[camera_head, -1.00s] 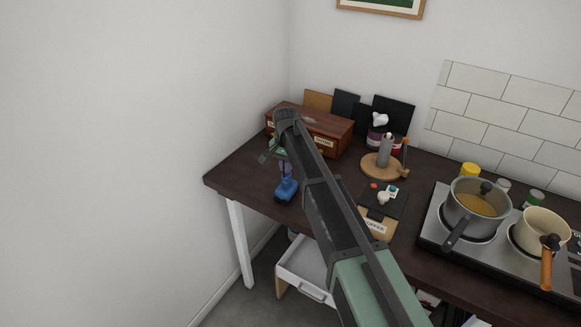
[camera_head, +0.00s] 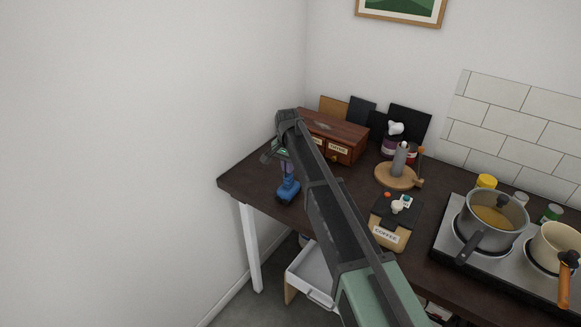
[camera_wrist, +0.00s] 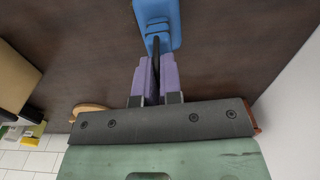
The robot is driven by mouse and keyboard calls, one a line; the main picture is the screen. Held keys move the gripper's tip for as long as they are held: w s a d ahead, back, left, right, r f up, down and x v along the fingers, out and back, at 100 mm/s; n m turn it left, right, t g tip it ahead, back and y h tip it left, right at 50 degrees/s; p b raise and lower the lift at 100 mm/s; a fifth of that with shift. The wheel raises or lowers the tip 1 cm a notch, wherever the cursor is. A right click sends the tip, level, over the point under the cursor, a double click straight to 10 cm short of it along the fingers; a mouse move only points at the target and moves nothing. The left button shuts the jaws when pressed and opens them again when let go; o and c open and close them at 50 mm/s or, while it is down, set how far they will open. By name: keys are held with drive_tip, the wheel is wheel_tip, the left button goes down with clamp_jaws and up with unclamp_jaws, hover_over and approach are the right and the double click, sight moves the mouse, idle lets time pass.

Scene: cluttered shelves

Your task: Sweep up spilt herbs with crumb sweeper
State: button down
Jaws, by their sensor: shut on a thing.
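The crumb sweeper (camera_head: 288,190) is a blue tool with a thin dark handle, near the left front part of the dark table (camera_head: 245,175). My gripper (camera_head: 287,166) is above it with its purple fingers shut on the handle. In the wrist view the gripper (camera_wrist: 157,80) pinches the dark handle, and the blue sweeper head (camera_wrist: 158,24) extends beyond the fingertips. I cannot tell whether the head touches the tabletop. No spilt herbs can be made out in either view.
A wooden drawer box (camera_head: 345,143) stands behind my arm. A round wooden board (camera_head: 396,177), a coffee packet (camera_head: 385,237) and a hob (camera_head: 450,245) with two pots lie to the right. The white wall (camera_head: 130,150) is close on the left. An open white drawer (camera_head: 312,277) is below.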

drive_tip(key=shift+w+a+r+p, duration=0.1)
drive_tip(key=shift+w+r+p, duration=0.05)
drive_tip(key=shift+r+p, duration=0.4)
wheel_tip(320, 180, up, 6)
drive_tip(key=p, duration=0.6)
drive_tip(key=shift+f, duration=0.25)
wheel_tip(320, 180, down, 6)
drive_tip(key=b, duration=0.5)
drive_tip(key=shift+r+b, duration=0.25)
drive_tip(key=shift+b, duration=0.15)
drive_tip(key=shift+f+b, duration=0.55)
